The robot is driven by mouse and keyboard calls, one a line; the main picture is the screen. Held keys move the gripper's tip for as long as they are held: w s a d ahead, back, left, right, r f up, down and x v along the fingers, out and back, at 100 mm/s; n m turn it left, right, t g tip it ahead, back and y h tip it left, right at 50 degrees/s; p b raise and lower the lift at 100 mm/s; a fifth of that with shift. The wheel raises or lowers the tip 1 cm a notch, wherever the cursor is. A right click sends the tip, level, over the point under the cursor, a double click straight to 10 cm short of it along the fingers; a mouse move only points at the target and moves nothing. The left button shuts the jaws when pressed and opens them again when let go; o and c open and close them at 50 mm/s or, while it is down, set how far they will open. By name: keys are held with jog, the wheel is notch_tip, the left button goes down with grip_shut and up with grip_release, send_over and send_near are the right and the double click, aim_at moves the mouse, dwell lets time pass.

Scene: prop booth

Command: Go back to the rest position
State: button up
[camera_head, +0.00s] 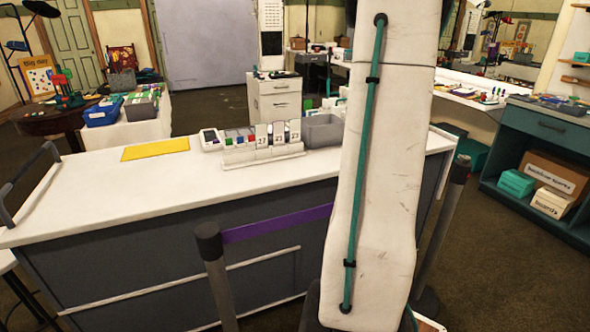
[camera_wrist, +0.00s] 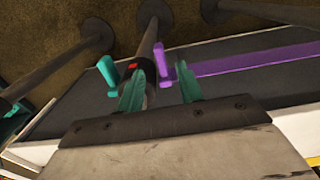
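My gripper (camera_wrist: 160,88) shows in the wrist view with its two teal fingers apart and nothing held between them. It points down toward a dark barrier post (camera_wrist: 148,45) that stands on the brown floor beyond the fingers. In the head view my white arm link with a teal cable rises through the middle right and hides part of the counter (camera_head: 80,200). The gripper itself is not seen in the head view.
A purple belt (camera_head: 275,223) runs from a barrier post (camera_head: 214,260) in front of the counter; another post (camera_head: 440,235) stands right. On the counter are a yellow mat (camera_head: 155,149), a white rack of number cards (camera_head: 262,153) and a grey bin (camera_head: 322,131). The counter's left top is clear.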

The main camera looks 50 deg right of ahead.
jog(key=shift+s+a+m, duration=0.15)
jog(key=shift+a+m, duration=0.2)
jog(key=shift+m, duration=0.05)
jog(key=w+a+r, duration=0.1)
jog(key=a+r, duration=0.2)
jog(key=a, duration=0.5)
jog(key=w+a+r+g+y, duration=0.15)
jog(key=a+r, duration=0.25)
jog(key=a, duration=0.5)
jog(key=w+a+r+h, duration=0.1)
jog(key=w+a+r, duration=0.15)
jog(key=a, duration=0.55)
jog(key=s+a+r+n+t, duration=0.1)
jog(key=s+a+r+n, duration=0.1)
jog(key=a, duration=0.7)
jog(key=s+a+r+n+t, duration=0.2)
jog(key=a+r+n, duration=0.2)
jog(key=a, duration=0.6)
jog(key=shift+s+r+n, duration=0.4)
jog(key=shift+n, duration=0.1)
jog(key=shift+d, duration=0.2)
